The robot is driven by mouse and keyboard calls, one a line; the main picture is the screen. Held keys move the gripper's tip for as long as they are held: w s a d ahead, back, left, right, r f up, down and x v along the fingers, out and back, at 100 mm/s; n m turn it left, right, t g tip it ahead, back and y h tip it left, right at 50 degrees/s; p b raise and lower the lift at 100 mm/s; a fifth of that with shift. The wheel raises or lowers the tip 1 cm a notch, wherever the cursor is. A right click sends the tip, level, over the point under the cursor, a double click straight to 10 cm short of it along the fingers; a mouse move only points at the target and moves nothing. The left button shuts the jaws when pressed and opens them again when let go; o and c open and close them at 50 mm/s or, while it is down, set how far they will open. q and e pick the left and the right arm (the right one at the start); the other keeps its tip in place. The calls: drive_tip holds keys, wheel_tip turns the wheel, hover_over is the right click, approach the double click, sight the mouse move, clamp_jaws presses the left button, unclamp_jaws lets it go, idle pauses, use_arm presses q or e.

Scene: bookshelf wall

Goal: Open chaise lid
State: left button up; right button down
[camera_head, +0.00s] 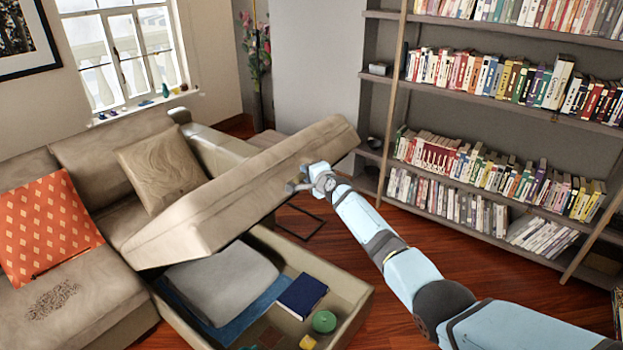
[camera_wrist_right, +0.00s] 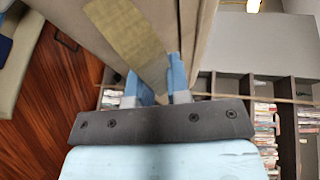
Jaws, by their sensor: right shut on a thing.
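The beige chaise lid (camera_head: 240,190) is raised and tilted above its storage box (camera_head: 352,318), which stands open below it. My right gripper (camera_head: 303,186) is at the lid's right side edge, with its arm coming in from the lower right. Inside the box lie a grey cushion (camera_head: 220,284), a dark blue book (camera_head: 302,296), a blue cloth and a round green item (camera_head: 324,321). My left gripper is not in view.
The sofa (camera_head: 85,300) with an orange pillow (camera_head: 47,228) and a beige pillow (camera_head: 161,169) is at the left. A tall bookshelf (camera_head: 500,110) fills the right. Reddish wood floor (camera_head: 470,262) is open between box and bookshelf.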

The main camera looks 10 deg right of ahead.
drive_tip(key=c, duration=1.4)
unclamp_jaws()
drive_tip(key=shift+s, duration=0.1)
drive_tip(key=p+v, duration=0.2)
drive_tip(key=v, duration=1.1)
drive_tip(key=shift+s+r, duration=0.2)
drive_tip(key=shift+s, duration=0.15)
drive_tip(key=shift+d, duration=0.15)
